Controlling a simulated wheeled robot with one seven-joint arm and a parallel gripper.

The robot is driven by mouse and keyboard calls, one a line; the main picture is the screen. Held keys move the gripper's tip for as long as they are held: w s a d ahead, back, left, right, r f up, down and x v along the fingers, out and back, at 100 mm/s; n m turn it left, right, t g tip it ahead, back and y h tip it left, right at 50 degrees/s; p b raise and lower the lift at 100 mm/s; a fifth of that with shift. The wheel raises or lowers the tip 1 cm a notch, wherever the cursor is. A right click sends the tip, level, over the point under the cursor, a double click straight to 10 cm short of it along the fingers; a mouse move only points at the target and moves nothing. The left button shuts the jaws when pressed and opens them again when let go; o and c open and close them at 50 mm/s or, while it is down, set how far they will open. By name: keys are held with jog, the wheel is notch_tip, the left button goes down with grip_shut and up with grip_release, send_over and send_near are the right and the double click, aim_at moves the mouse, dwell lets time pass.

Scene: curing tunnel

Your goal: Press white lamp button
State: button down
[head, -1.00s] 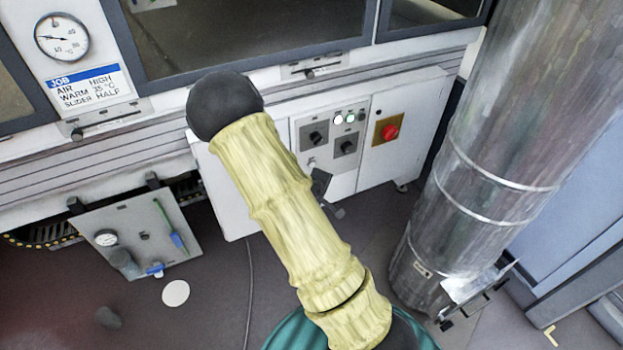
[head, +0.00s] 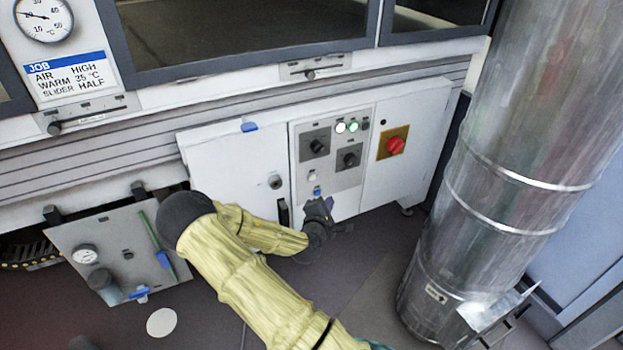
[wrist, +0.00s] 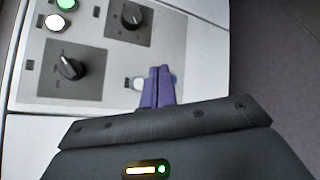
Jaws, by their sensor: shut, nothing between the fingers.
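The control panel (head: 328,165) is on the white cabinet front. At its top a lit white lamp (head: 340,127) sits beside a lit green lamp (head: 352,126); the white lamp also shows in the wrist view (wrist: 54,22), at upper left. My gripper (head: 331,203) is in front of the panel's lower edge, below both lamps. Contact cannot be told.
Two black knobs (head: 317,146) (head: 349,160) lie between lamps and lower buttons. A red knob (head: 396,146) on a yellow plate is to their right. A large metal duct (head: 500,180) stands at right. A hinged grey panel (head: 118,255) hangs at lower left.

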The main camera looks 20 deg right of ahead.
jog(key=shift+w+a+b, duration=0.15)
jog(key=shift+w+b, duration=0.65)
jog(key=shift+w, duration=3.5)
jog(key=shift+w+f, duration=0.1)
jog(key=shift+w, duration=0.4)
jog(key=shift+w, duration=0.35)
jog(key=shift+s+p, duration=0.35)
jog(key=shift+s, duration=0.45)
jog(key=shift+s+p, duration=0.95)
jog(key=shift+s, duration=1.55)
